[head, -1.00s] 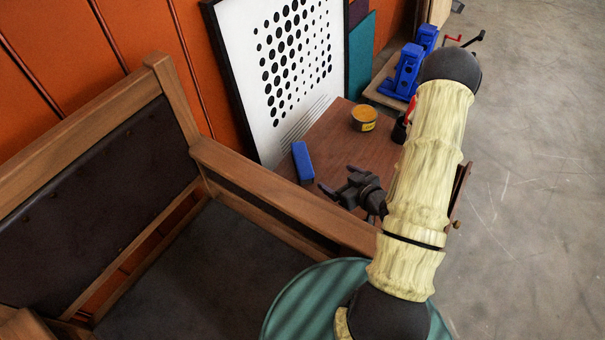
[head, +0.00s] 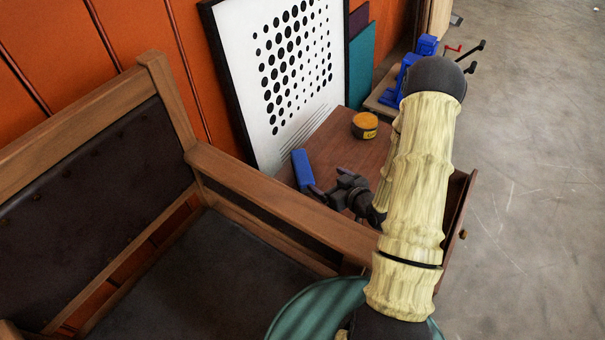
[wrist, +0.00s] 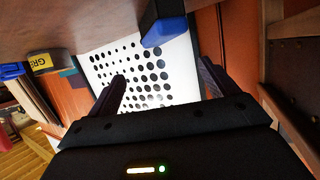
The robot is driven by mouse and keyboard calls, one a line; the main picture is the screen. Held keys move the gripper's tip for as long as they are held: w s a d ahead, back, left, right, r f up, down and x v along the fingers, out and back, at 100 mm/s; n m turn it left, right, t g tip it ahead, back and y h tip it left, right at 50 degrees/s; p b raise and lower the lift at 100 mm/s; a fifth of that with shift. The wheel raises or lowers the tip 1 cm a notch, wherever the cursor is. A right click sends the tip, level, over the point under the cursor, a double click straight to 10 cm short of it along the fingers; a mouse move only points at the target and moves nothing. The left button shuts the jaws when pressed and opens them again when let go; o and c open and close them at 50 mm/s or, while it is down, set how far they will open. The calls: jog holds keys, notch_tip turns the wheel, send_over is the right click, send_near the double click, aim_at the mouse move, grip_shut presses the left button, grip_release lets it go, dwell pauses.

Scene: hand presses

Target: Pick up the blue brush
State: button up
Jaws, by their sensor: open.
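The blue brush, which shows as a plain blue block (head: 302,166), lies on the brown wooden table top near its left edge, by the framed dot picture. My gripper (head: 326,183) is open and empty, just right of and in front of the brush, apart from it. In the wrist view the brush (wrist: 164,31) appears at the top, beyond and between the two spread fingers (wrist: 162,76). Only part of the brush shows there.
A yellow-orange tin (head: 365,125) stands farther back on the table (head: 376,157). Blue hand presses (head: 408,75) are behind it. A framed dot picture (head: 290,70) leans against the orange wall. A wooden bench (head: 270,205) is at the front left, its armrest close to my gripper.

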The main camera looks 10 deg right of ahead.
jog(key=b, duration=0.1)
send_near(302, 167)
jog(key=x, duration=0.3)
jog(key=shift+w+d+r, duration=0.1)
jog(key=shift+w+d, duration=0.15)
jog(key=shift+w, duration=0.05)
jog(key=b+x, duration=0.2)
jog(key=x, duration=0.3)
jog(key=shift+s+a+f+b, duration=0.1)
jog(key=shift+a+f+b, duration=0.15)
jog(key=shift+b, duration=0.1)
jog(key=c, duration=1.5)
jog(key=shift+c, duration=0.2)
jog(key=shift+r, duration=0.1)
notch_tip(302, 167, up, 10)
jog(key=p, duration=0.4)
